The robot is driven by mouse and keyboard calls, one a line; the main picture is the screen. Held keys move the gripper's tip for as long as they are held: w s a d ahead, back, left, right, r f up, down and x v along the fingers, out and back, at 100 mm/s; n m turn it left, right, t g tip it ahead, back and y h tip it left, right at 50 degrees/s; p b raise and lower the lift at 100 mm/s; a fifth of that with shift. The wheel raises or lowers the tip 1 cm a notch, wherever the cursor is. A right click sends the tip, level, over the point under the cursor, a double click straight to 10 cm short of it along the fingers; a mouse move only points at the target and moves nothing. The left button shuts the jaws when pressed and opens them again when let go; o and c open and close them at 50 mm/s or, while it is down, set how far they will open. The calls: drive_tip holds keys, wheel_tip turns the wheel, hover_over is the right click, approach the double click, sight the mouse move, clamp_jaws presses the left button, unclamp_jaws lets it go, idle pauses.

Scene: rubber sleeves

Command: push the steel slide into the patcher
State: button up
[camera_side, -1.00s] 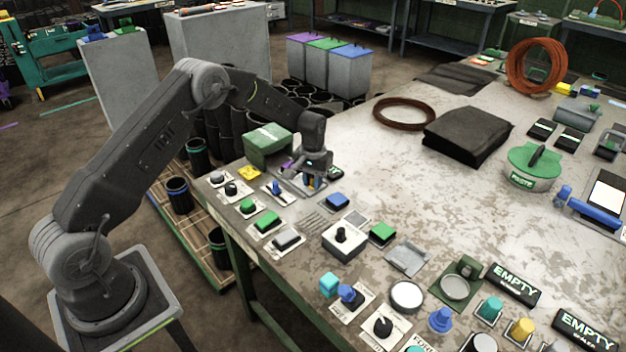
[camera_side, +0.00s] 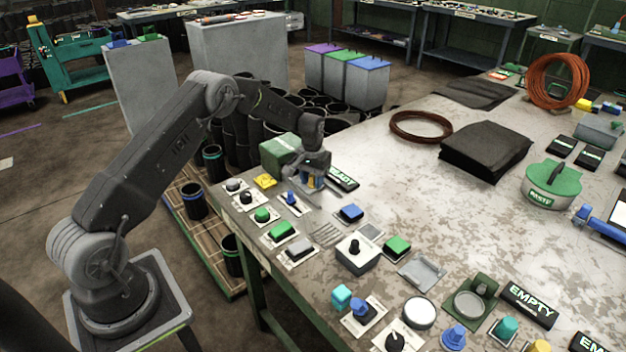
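The patcher appears to be the green box (camera_side: 277,157) with a pale label on its lid, at the table's far left corner. My gripper (camera_side: 313,184) is low over the table, close against the right side of this box, pointing down. Its fingers are small here and I cannot tell whether they are open or shut. The steel slide is mostly hidden behind and under my gripper; I cannot make out its outline or how far it is in. A black READY sign (camera_side: 342,177) lies just right of my gripper.
A row of switches and buttons lines the front left edge, including a blue lever (camera_side: 291,198) and a green button (camera_side: 282,231).

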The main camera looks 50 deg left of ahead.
drive_tip(key=shift+o, duration=0.7)
wheel_tip(320, 180, up, 14)
drive_tip(key=shift+f+m, duration=0.1)
drive_tip(key=shift+m, duration=0.2)
wheel_tip(320, 180, down, 14)
drive_tip(key=m, duration=1.7)
drive_tip(key=shift+r+m, duration=0.25)
drive_tip(key=shift+m, duration=0.05)
